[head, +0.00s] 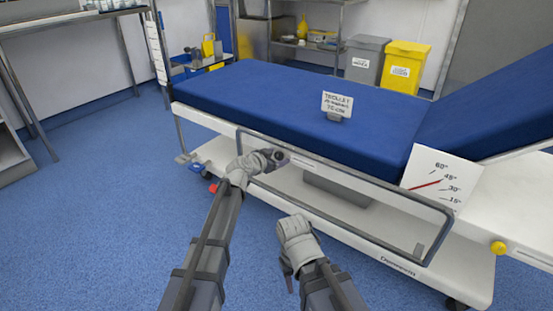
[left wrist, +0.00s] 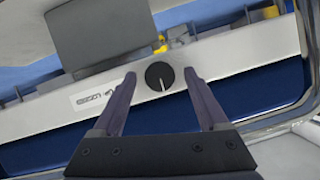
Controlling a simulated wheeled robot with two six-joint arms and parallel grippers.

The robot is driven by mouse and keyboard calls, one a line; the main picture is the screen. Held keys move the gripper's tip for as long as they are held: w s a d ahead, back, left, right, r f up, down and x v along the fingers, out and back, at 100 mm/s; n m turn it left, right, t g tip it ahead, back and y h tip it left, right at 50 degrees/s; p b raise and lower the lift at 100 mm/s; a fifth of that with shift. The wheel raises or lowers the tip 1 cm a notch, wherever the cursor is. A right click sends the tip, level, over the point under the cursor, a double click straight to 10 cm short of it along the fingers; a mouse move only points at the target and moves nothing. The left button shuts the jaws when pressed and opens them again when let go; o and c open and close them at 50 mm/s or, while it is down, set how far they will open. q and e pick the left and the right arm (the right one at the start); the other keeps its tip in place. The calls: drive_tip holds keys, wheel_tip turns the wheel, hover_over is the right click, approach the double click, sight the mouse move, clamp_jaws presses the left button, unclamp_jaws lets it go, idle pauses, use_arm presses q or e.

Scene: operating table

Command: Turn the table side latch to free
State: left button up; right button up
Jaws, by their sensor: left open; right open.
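The side latch is a round dark knob (left wrist: 159,76) with a white pointer line, set on the table's pale side rail (left wrist: 225,55). In the left wrist view the pointer points down, and a printed label lies left of the knob. My left gripper (head: 272,157) is open at the table's side; its fingers stand on either side of the knob in the left wrist view, and I cannot tell whether they touch it. In the head view the gripper largely covers the knob. My right gripper (head: 288,270) is open and empty, low in front of the table.
A grey tubular side frame (head: 345,188) runs along the operating table (head: 270,95) near both grippers. An angle scale card (head: 440,182) and a yellow knob (head: 498,248) are at the right. A small sign (head: 337,103) stands on the mattress. The blue floor at left is clear.

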use_arm(q)
drive_tip(key=shift+c, duration=0.2)
clamp_jaws()
idle(0.3)
